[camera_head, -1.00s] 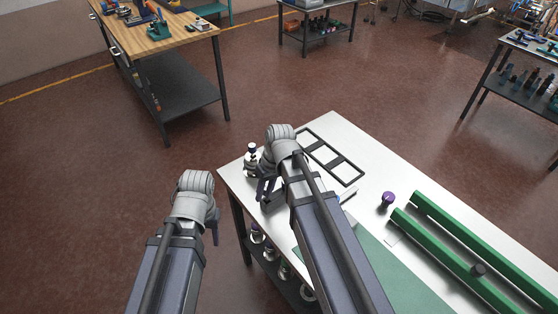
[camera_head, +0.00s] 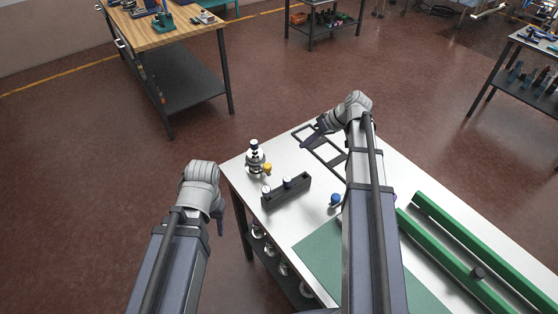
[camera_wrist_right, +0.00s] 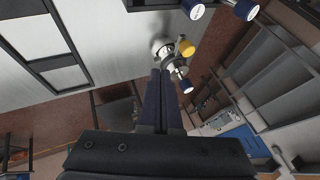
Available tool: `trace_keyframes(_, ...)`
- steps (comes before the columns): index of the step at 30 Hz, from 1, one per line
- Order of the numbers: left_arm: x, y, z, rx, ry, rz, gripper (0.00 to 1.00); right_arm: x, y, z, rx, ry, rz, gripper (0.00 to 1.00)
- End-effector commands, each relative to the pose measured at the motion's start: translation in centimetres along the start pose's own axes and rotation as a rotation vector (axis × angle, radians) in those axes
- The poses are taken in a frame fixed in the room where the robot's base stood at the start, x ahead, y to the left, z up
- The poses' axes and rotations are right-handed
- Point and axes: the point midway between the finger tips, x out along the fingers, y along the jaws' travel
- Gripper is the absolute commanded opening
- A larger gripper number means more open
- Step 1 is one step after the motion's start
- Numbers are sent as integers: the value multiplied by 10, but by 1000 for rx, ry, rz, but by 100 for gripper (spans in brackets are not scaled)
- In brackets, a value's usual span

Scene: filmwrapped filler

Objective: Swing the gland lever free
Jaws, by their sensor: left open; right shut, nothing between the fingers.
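In the right wrist view the fitting (camera_wrist_right: 163,46) shows beyond my fingers, with the yellow knob (camera_wrist_right: 186,47) and a short rod ending in a blue tip (camera_wrist_right: 186,86). I cannot tell which part is the gland lever. My right gripper (camera_head: 307,141) is shut and empty above the black frame, right of the fitting and apart from it. My left gripper (camera_head: 220,230) is open, off the table's left edge; its fingertips are hardly visible.
A flat black frame (camera_head: 330,158) lies behind. Green bars (camera_head: 470,250) and a green mat (camera_head: 325,262) take up the table's right and front.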

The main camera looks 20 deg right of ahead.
Motion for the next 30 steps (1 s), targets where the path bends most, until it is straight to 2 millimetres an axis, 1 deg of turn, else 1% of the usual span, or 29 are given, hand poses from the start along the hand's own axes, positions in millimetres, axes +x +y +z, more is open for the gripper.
trace_keyframes(5, 3, 0, 0, 0, 0, 0, 50, 3, 0, 1, 0, -1, 0, 0)
trace_keyframes(8, 11, 1, -1, 0, 0, 0, 50, 13, 1, 2, 0, -2, 0, 0)
trace_keyframes(21, 73, 7, -4, -2, 0, 0, 50, 89, 2, 3, -1, -3, -1, 0)
trace_keyframes(25, 88, 8, -5, -2, 0, 0, 50, 108, 2, 3, 0, -3, 0, 0)
trace_keyframes(27, 81, 8, -5, -2, 0, 0, 50, 107, -13, 2, -2, -3, -1, 0)
trace_keyframes(30, 82, 8, -5, -2, 0, 0, 50, 113, -23, 2, 0, -3, -1, 0)
